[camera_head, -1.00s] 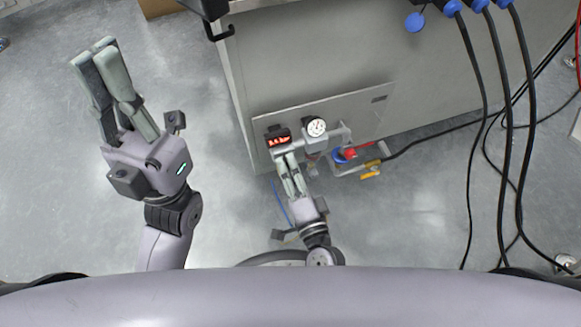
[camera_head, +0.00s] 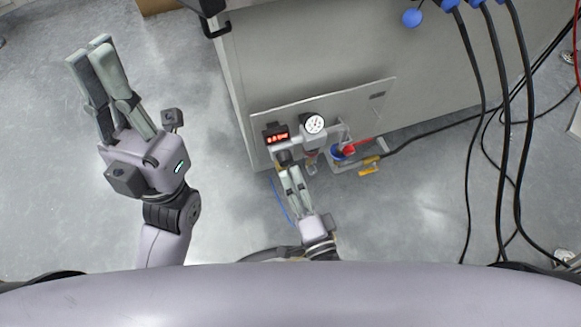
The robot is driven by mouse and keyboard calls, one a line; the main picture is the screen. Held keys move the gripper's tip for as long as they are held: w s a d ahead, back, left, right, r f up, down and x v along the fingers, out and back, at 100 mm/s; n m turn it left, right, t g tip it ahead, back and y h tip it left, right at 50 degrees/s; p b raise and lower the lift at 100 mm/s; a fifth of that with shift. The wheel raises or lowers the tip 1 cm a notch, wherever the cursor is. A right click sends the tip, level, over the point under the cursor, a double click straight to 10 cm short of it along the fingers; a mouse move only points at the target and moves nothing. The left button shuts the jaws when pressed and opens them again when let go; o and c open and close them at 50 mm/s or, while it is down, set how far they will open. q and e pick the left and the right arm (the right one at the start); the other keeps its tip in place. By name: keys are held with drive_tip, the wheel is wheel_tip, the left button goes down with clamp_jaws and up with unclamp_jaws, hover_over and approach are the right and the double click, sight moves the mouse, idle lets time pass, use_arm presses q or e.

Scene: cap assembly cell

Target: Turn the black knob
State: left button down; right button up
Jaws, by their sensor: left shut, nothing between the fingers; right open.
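The black knob (camera_head: 284,157) shows as a small dark round part below the red-lit digital display (camera_head: 276,136) on the grey cabinet's pipe assembly. My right gripper (camera_head: 289,170) is open, with its fingertips right below the knob in the picture. I cannot tell whether the fingers touch the knob. My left gripper (camera_head: 88,50) is shut and empty, raised over the floor at the left, well away from the cabinet.
A round white gauge (camera_head: 314,124) sits right of the display. A blue and red fitting (camera_head: 343,151) and a yellow valve handle (camera_head: 370,166) are further right. Black cables (camera_head: 503,130) hang at the right. The floor around my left gripper is clear.

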drive_tip(key=v, duration=0.7)
drive_tip(key=shift+s+d, duration=0.1)
drive_tip(key=shift+s, duration=0.05)
idle(0.3)
